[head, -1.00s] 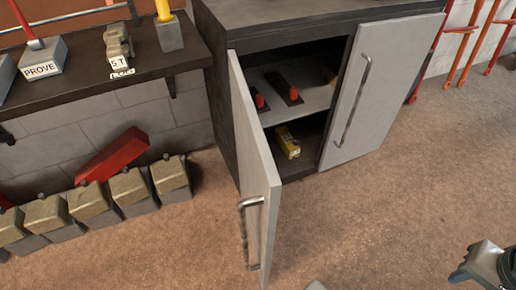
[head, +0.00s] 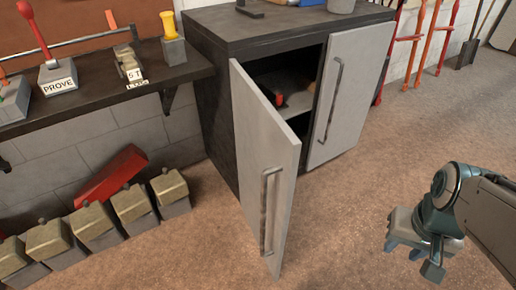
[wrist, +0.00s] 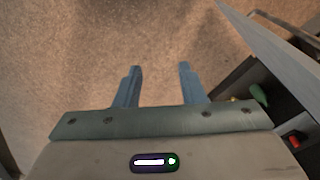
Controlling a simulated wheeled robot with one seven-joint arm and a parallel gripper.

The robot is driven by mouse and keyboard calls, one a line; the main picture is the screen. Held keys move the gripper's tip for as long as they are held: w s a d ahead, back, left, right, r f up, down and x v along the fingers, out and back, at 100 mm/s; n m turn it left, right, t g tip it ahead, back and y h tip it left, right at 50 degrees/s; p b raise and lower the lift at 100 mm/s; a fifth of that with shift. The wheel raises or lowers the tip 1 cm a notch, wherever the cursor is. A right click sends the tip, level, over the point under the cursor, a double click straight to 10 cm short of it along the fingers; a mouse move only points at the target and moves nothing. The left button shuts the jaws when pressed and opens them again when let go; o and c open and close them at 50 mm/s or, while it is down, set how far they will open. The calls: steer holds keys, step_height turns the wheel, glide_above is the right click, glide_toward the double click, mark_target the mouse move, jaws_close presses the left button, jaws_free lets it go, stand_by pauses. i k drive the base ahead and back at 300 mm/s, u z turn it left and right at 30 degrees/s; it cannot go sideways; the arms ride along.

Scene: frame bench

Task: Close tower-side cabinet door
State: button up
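The cabinet (head: 215,95) is dark with light grey doors. Its left door (head: 255,160) stands open, swung out toward me, with a metal bar handle (head: 267,210) near its free edge. The right door (head: 345,95) looks shut. My gripper (head: 410,256) is low at the right in the head view, well to the right of the open door and apart from it. In the wrist view my gripper (wrist: 158,72) has its two fingers apart with only floor between them. A grey door panel (wrist: 265,45) with a bar shows at the upper right there.
Inside the cabinet are a shelf and a red-tipped item (head: 279,99); the wrist view shows a green item (wrist: 259,94) and a red one (wrist: 293,139). Several weights (head: 130,205) and a red bar (head: 112,177) lie left of the door. Brown floor (head: 340,220) between door and gripper is clear.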

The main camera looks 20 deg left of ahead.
mark_target(269, 150)
steer(key=u, duration=0.85)
steer(key=k, duration=0.5)
steer(key=u, duration=0.45)
steer(key=i, duration=0.45)
steer(key=z, duration=0.05)
